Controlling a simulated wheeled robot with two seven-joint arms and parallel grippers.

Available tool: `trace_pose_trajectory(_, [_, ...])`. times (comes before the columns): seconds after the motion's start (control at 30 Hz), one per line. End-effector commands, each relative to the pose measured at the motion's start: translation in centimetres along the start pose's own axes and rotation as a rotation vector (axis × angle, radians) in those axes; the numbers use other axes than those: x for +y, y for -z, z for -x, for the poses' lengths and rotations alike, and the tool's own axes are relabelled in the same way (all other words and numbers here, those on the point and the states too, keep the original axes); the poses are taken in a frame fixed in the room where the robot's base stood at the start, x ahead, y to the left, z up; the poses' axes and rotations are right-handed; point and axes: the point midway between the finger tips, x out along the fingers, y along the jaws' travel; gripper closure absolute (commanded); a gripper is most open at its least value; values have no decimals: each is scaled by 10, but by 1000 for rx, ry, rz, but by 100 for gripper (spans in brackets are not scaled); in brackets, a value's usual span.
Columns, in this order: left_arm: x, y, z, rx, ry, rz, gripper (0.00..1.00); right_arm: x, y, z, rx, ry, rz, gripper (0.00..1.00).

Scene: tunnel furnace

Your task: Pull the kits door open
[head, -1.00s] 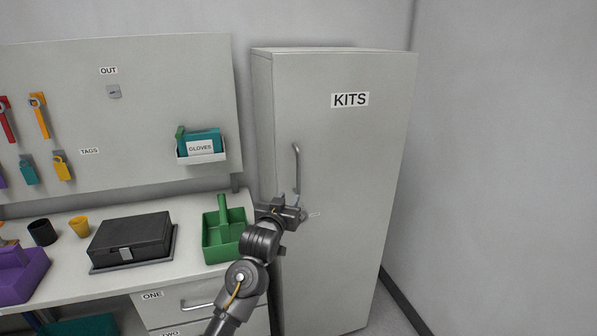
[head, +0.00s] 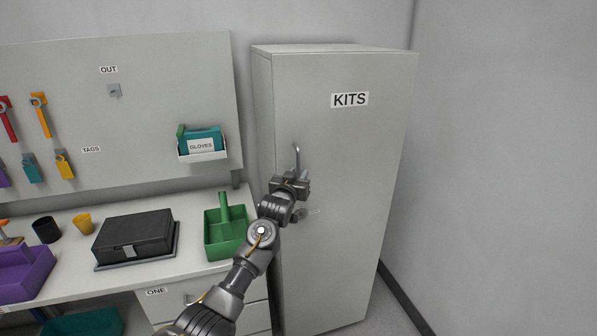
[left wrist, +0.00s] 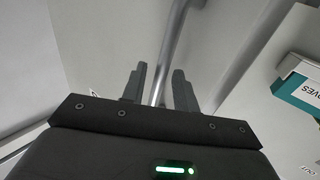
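The KITS door (head: 352,200) is the front of a tall grey cabinet in the head view and looks shut. Its upright metal bar handle (head: 297,155) is near the door's left edge; the lower part is hidden behind my left gripper (head: 296,181). In the left wrist view the handle bar (left wrist: 172,48) runs between the two fingers of my left gripper (left wrist: 158,88). The fingers are apart, with gaps beside the bar. My right gripper is in neither view.
A small lock-like fitting (head: 300,214) is on the door below the handle. Left of the cabinet, a bench (head: 190,262) carries a green caddy (head: 225,240) and a black case (head: 135,232). A glove box (head: 201,145) hangs on the board. A wall (head: 500,150) stands to the right.

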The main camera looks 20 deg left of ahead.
Motion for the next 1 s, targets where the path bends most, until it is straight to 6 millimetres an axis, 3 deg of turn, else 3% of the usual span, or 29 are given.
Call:
trace_pose_trajectory(0.47, [0,0,-10,0,0,1,70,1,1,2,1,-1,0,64])
trace_pose_trajectory(0.7, [0,0,-10,0,0,1,100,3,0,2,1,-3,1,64])
trace_pose_trajectory(1.0, [0,0,-10,0,0,0,100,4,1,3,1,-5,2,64])
